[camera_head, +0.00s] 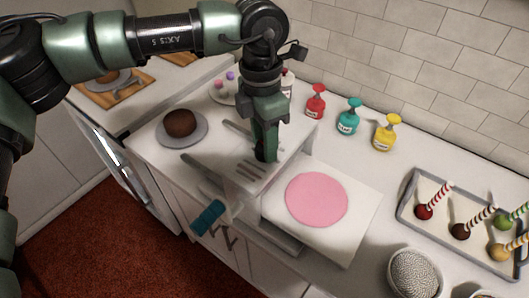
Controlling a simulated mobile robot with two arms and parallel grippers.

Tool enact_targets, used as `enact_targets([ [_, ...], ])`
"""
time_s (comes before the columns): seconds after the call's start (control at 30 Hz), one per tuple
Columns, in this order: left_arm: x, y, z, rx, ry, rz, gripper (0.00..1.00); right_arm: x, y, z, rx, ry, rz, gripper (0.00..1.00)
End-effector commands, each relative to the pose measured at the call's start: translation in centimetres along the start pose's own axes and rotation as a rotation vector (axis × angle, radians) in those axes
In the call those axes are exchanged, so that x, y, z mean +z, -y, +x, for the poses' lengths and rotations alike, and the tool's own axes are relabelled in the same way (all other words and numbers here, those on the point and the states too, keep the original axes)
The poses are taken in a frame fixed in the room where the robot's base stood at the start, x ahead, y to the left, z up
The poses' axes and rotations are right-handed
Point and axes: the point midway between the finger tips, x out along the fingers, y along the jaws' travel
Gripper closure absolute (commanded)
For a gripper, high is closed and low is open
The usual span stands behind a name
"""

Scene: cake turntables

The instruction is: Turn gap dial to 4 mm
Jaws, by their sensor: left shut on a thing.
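The pale sheeter machine (248,188) stands on the white counter, with a teal crank handle (208,217) at its front left. My left gripper (265,154) points down onto the top of the machine. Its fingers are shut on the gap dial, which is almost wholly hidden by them. The dial's marks and setting cannot be read. A pink round sheet (316,199) lies flat on the white board to the right of the machine. My right gripper is not in view.
A brown cake on a grey plate (160,130) stands left of the machine. Red (315,104), teal (349,118) and yellow (386,135) bottles stand along the tiled wall. A tray (407,205) with striped-stick pops and a textured cup (413,275) are at the right.

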Motion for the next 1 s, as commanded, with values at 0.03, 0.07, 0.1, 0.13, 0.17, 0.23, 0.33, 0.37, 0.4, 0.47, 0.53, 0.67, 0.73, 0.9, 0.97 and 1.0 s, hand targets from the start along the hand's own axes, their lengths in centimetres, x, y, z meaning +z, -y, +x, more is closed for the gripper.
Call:
enact_targets([
  [0.03, 0.0, 0.0, 0.6, -0.001, 0.005, -0.034, 1.0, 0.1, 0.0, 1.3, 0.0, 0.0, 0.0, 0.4],
  [0.07, 0.0, 0.0, 0.6, -0.001, 0.007, -0.057, 1.0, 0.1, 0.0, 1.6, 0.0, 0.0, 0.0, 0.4],
  [0.1, 0.0, 0.0, 0.6, 0.0, 0.009, -0.085, 1.0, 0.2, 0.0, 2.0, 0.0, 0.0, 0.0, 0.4],
  [0.13, 0.0, 0.0, 0.5, 0.0, 0.01, -0.104, 1.0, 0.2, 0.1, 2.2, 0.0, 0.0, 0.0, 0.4],
  [0.17, 0.0, 0.0, 0.5, 0.0, 0.011, -0.122, 1.0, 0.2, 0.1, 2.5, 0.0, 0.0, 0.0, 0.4],
  [0.23, 0.0, 0.0, 0.4, 0.0, 0.014, -0.162, 1.0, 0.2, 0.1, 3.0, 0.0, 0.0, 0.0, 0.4],
  [0.33, 0.0, 0.0, 0.3, 0.0, 0.017, -0.209, 1.0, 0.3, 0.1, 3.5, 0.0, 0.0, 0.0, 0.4],
  [0.37, 0.0, 0.0, 0.3, 0.0, 0.018, -0.221, 1.0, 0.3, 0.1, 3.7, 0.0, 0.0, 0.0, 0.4],
  [0.4, 0.0, 0.0, 0.2, 0.0, 0.018, -0.235, 1.0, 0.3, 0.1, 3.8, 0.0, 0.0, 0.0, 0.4],
  [0.47, 0.0, 0.0, 0.2, -0.001, 0.019, -0.252, 1.0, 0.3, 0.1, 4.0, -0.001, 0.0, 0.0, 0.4],
  [0.53, 0.0, 0.0, 0.1, -0.001, 0.02, -0.267, 1.0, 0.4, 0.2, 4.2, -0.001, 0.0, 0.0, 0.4],
  [0.67, 0.0, 0.1, 0.1, -0.002, 0.021, -0.283, 1.0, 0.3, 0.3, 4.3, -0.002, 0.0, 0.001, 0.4],
  [0.73, 0.0, 0.1, 0.0, -0.002, 0.021, -0.286, 1.0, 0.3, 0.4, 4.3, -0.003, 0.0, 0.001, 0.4],
  [0.9, 0.0, 0.1, 0.0, -0.002, 0.021, -0.287, 1.0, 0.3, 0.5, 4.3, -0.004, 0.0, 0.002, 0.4],
  [0.97, 0.0, 0.1, 0.0, -0.002, 0.021, -0.286, 1.0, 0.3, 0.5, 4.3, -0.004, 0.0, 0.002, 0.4],
  [1.0, 0.0, 0.1, 0.0, -0.002, 0.021, -0.286, 1.0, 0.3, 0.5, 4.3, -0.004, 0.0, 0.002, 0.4],
])
